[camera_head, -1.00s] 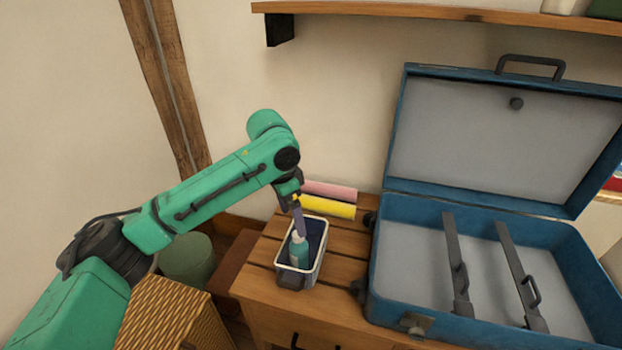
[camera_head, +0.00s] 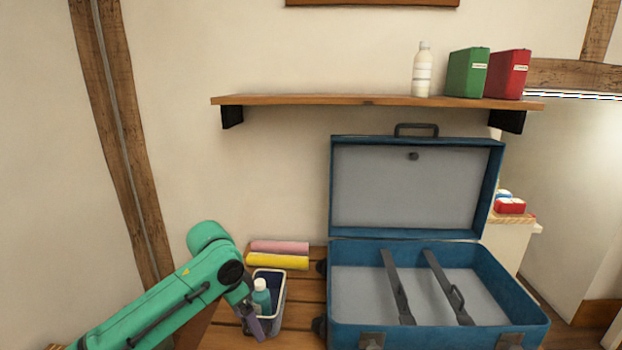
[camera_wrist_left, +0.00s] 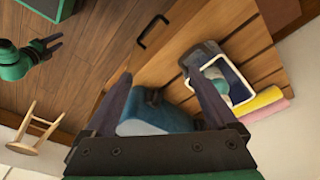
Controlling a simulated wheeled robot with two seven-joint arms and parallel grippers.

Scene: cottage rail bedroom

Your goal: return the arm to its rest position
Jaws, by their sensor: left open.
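My left arm is green and comes in from the lower left of the head view. Its gripper (camera_head: 256,326) is beside the near end of a small white-rimmed bin (camera_head: 284,300) on the wooden chest top. A teal bottle with a white cap (camera_head: 261,295) stands in the bin. In the left wrist view the two dark fingers (camera_wrist_left: 158,76) are apart with nothing held between them. The same bin (camera_wrist_left: 243,72) shows right of the fingers there. My right gripper (camera_wrist_left: 52,42) shows small at the upper left of the wrist view; its opening is unclear.
An open blue suitcase (camera_head: 340,334) stands on the chest, right of the bin. Yellow (camera_head: 277,262) and pink (camera_head: 280,247) rolls lie behind the bin. A wall shelf (camera_head: 330,100) holds a white bottle and green and red boxes. A wooden stool (camera_wrist_left: 36,130) stands on the floor.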

